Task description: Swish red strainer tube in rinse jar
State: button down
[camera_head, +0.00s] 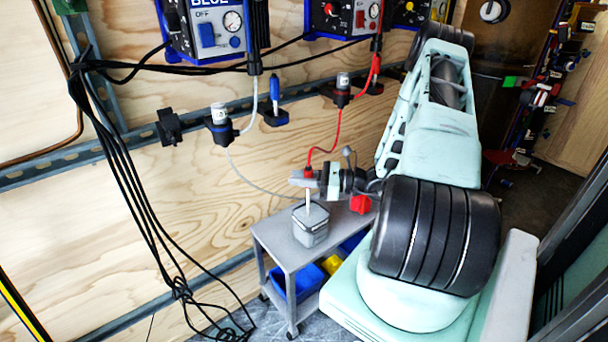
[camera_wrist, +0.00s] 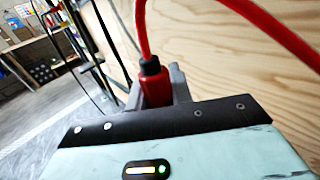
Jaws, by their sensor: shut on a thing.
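The red strainer tube shows in the head view as a red fitting (camera_head: 308,172) at my gripper, with a pale rod (camera_head: 308,196) below it and a red hose above. In the wrist view the red fitting (camera_wrist: 155,85) stands between the grey fingers, its hose rising from a black collar. My gripper (camera_head: 306,180) is shut on it. The grey rinse jar (camera_head: 310,229) stands on the cart, directly below my gripper. The rod's lower end meets or enters the jar's top; how deep it goes is hidden.
The grey cart (camera_head: 275,242) has blue bins (camera_head: 308,281) on its lower shelf. A red object (camera_head: 360,204) lies near the cart's right end. A second holder with a white-capped part (camera_head: 219,125), a blue part (camera_head: 276,114) and hanging black cables (camera_head: 130,180) are along the wooden wall.

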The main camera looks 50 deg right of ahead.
aim_at(307, 168)
jog(key=shift+s+d+r+p, duration=0.25)
jog(key=shift+d+r+p, duration=0.75)
jog(key=shift+r, duration=0.2)
jog(key=shift+w+a+f+b, duration=0.1)
jog(key=shift+a+f+b, duration=0.2)
jog(key=shift+f, duration=0.3)
jog(key=shift+w+a+f+b, duration=0.1)
jog(key=shift+a+f+b, duration=0.15)
jog(key=shift+f, duration=0.3)
